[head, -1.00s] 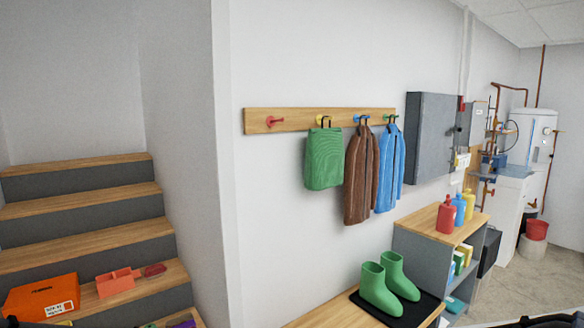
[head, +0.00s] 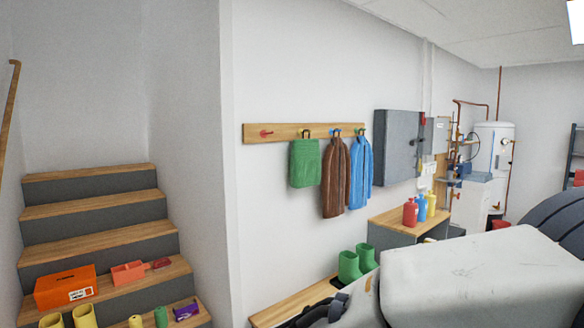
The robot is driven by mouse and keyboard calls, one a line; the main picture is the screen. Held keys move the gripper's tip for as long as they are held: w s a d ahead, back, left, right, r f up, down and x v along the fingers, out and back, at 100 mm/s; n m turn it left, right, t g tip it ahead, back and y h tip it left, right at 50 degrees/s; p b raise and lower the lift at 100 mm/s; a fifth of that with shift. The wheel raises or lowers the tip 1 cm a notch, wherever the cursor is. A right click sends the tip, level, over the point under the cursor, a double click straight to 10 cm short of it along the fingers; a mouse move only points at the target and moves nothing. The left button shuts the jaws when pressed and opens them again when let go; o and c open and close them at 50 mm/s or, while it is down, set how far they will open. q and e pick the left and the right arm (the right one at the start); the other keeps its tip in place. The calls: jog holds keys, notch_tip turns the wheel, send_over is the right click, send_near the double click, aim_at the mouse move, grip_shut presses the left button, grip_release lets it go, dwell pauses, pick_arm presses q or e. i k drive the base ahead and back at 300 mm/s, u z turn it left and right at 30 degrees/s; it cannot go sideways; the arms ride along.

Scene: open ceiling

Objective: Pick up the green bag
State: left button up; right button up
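The green bag (head: 305,163) hangs from a hook on the wooden wall rail (head: 290,132), left of a brown jacket (head: 335,178) and a blue jacket (head: 360,173). It hangs flat against the white wall and nothing touches it from my side. My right arm comes in from the lower right, and its dark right gripper (head: 320,312) shows at the bottom edge, well below the bag. The gripper is partly cut off, so its opening is unclear. My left gripper is not in view.
Wooden stairs (head: 95,212) on the left hold an orange box (head: 66,288) and yellow boots (head: 84,315). Green boots (head: 349,267) stand on a low bench (head: 280,312) below the rail. A shelf unit (head: 390,232) with bottles and a grey wall cabinet (head: 398,147) are to the right.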

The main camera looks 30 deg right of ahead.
aim_at(305, 159)
jog(key=u, duration=0.2)
jog(key=i, duration=1.2)
jog(key=z, duration=0.55)
jog(key=i, duration=0.9)
jog(key=z, duration=0.7)
